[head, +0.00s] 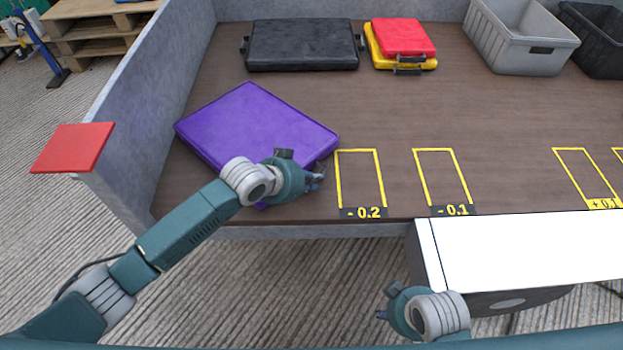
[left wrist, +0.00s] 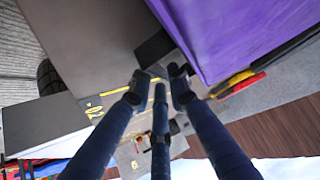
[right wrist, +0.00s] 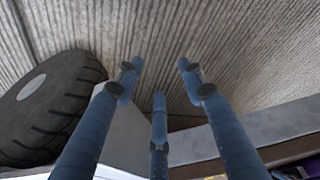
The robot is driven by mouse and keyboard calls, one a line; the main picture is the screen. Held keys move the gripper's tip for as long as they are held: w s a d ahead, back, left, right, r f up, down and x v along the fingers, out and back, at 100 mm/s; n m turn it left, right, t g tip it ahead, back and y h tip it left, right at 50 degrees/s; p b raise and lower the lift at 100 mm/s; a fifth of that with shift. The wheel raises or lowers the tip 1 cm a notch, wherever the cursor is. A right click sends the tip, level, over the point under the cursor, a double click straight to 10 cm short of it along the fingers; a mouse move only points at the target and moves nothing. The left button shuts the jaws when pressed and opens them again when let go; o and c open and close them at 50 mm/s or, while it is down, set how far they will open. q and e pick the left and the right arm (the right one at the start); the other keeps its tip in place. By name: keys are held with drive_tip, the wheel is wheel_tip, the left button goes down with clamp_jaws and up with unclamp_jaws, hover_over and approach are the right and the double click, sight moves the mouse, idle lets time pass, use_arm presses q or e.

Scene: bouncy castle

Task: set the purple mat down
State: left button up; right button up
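The purple mat (head: 250,115) lies turned at an angle on the left part of the brown table, and my left arm covers its near corner. My left gripper (head: 318,178) is at the mat's right front side, over the table. In the left wrist view the mat (left wrist: 235,35) is beside the fingers at the upper right. A black handle-like piece (left wrist: 155,48) is just beyond the fingertips. The left fingers (left wrist: 160,80) are apart with nothing seen between them. My right gripper (head: 383,303) is low in front of the table, open and empty (right wrist: 160,72).
A black case (head: 303,46) and a red case (head: 402,36) on a yellow one lie at the back. A grey crate (head: 515,50) and a black crate (head: 598,45) stand back right. Yellow marked outlines (head: 360,178) line the front. A grey wall (head: 160,110) bounds the left.

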use_arm(q)
drive_tip(key=shift+s+a+r, duration=0.15)
drive_tip(key=shift+a+r, duration=0.05)
drive_tip(key=shift+r, duration=0.05)
drive_tip(key=p+v, duration=0.3)
drive_tip(key=v, duration=0.8)
use_arm(e)
wheel_tip(320, 180, down, 11)
drive_tip(key=s, duration=0.2)
drive_tip(key=shift+s+g, duration=0.15)
drive_tip(key=shift+g, duration=0.25)
use_arm(q)
drive_tip(key=shift+s, duration=0.15)
